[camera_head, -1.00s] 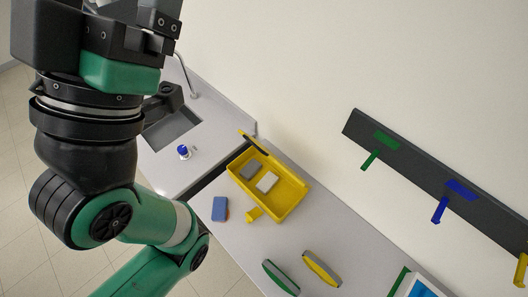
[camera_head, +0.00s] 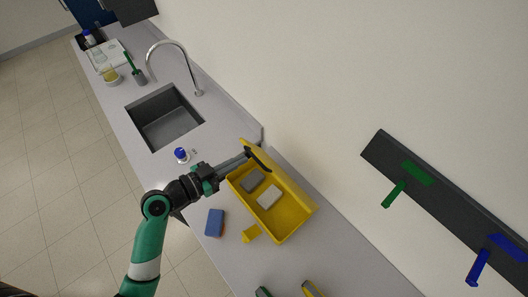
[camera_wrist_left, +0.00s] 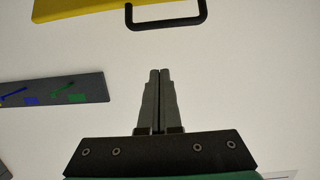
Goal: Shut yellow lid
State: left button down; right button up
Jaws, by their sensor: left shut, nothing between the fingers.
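The yellow box (camera_head: 258,220) stands on the grey counter with its inside showing. Its yellow lid (camera_head: 281,178) stands open along the wall side, seen nearly edge-on, with a black handle (camera_head: 260,160). In the left wrist view the lid (camera_wrist_left: 85,8) and its black handle (camera_wrist_left: 168,22) are at the top edge. My left gripper (camera_head: 244,159) is shut and empty, its tips close to the lid at the box's far left end. In the wrist view its fingers (camera_wrist_left: 159,72) are together, below the handle and apart from it in the picture. My right gripper is not in view.
A grey block (camera_head: 252,181) and a white block (camera_head: 270,197) lie in the box. A blue sponge (camera_head: 214,223) and a blue-capped bottle (camera_head: 181,156) stand nearby. A sink (camera_head: 165,118) with a tap is to the left. A hook rail (camera_head: 440,190) hangs on the wall.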

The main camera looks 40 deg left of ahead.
aim_at(254, 156)
pick_arm(q)
jog(key=x, duration=0.6)
jog(key=a+x, duration=0.1)
jog(key=x, duration=0.2)
jog(key=shift+f, duration=0.2)
jog(key=s+f, duration=0.2)
jog(key=shift+s+a+f+n+y, duration=0.15)
jog(key=shift+s+f+n+y, duration=0.1)
jog(key=shift+n+y, duration=0.05)
jog(key=shift+s+f, duration=0.15)
jog(key=shift+s, duration=0.05)
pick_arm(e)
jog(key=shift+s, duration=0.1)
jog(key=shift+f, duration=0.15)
